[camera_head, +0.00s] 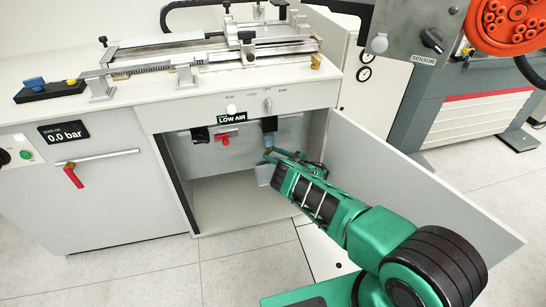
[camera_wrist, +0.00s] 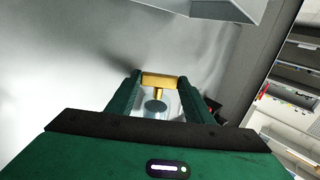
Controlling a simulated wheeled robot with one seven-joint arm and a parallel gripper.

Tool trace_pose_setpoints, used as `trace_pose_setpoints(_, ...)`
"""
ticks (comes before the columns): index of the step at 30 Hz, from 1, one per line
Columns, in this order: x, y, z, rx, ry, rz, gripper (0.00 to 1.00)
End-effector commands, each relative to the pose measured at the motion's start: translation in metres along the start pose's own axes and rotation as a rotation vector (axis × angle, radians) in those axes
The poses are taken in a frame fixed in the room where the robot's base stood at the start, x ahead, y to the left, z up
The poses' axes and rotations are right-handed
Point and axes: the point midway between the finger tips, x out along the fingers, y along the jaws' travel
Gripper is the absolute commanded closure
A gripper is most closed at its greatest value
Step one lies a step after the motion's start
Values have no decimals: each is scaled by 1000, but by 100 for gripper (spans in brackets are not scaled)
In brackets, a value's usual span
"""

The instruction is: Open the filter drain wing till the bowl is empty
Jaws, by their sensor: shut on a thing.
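The filter (camera_head: 269,125) hangs under the bench top at the right of the open cabinet, with a dark head and a small bluish bowl (camera_head: 269,140) below it. My gripper (camera_head: 270,154) reaches into the cabinet right under the bowl. In the wrist view, the brass drain wing (camera_wrist: 160,80) lies crosswise between the two green fingers of my gripper (camera_wrist: 159,84), which are shut on its ends. A round dark end and a pale clear part show behind the wing stem. The water level in the bowl cannot be made out.
The cabinet door (camera_head: 420,170) stands open at the right of my arm. A grey container (camera_head: 264,174) is beneath the gripper. A red-handled valve (camera_head: 222,139) hangs left of the filter. A LOW AIR sign (camera_head: 231,118) and a 0.0 bar display (camera_head: 64,133) are on the front.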

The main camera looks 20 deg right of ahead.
Motion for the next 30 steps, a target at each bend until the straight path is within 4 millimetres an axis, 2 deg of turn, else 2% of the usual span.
trace_pose_setpoints(2, -4, 1, 4, 4, -6, 5, 76)
trace_pose_setpoints(3, -4, 1, 4, 4, -6, 6, 44)
trace_pose_setpoints(4, -4, 1, 4, 4, -6, 6, 36)
trace_pose_setpoints(5, -4, 1, 4, 3, -6, 6, 34)
trace_pose_setpoints(19, 0, 1, -1, -1, -1, 25, 34)
trace_pose_setpoints(30, 1, -4, -3, -1, 1, 208, 34)
